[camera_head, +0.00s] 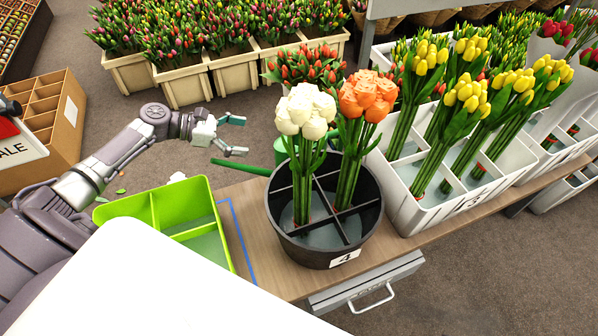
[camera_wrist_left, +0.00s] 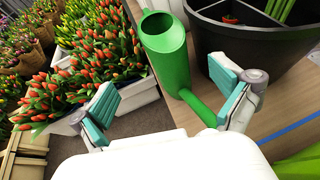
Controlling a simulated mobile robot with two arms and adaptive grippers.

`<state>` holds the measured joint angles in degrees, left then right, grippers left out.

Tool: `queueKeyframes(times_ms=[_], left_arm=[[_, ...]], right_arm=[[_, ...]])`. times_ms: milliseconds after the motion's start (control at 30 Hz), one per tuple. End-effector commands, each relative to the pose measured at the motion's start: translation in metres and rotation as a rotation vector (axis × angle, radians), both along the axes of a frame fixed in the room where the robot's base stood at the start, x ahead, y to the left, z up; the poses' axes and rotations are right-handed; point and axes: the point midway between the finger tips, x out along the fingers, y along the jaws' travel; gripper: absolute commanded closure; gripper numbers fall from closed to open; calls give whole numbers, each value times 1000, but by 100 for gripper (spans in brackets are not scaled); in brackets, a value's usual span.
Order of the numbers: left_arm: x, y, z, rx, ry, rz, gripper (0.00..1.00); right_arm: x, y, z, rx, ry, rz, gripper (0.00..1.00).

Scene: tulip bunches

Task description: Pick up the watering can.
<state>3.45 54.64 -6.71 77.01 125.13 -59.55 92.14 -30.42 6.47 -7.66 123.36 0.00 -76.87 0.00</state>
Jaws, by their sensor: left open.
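The green watering can (camera_head: 281,150) is behind the black bucket in the head view, mostly hidden by it. Its long spout (camera_head: 243,167) points left. In the left wrist view the can (camera_wrist_left: 168,50) stands upright on the wooden table, beside the black bucket, its spout reaching down toward the right finger. My left gripper (camera_head: 230,136) is open and empty. In the head view it appears above and left of the can's spout. The wrist view shows its teal finger pads (camera_wrist_left: 164,102) spread wide, with the can beyond them. My right gripper is not in view.
The black bucket (camera_head: 325,255) holds white and orange flowers close to the can. A lime green divided tray (camera_head: 160,208) is at the left of the wooden table (camera_head: 262,240). White crates of yellow tulips (camera_head: 440,205) stand at the right.

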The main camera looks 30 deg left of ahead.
Motion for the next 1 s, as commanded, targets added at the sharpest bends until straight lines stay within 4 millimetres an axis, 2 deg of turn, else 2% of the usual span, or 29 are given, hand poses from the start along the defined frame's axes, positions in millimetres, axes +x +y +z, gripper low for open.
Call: queueKeyframes(times_ms=[433,667,833,1000], left_arm=[[40,-56,-30,-2,-1,0,0],[48,-69,-35,0,-1,-1,0],[60,-92,-43,-1,-2,-3,0],[69,-105,-50,-2,-1,0,0]], right_arm=[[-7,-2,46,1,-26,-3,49],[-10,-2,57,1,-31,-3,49],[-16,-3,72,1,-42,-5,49],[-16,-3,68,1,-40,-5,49]])
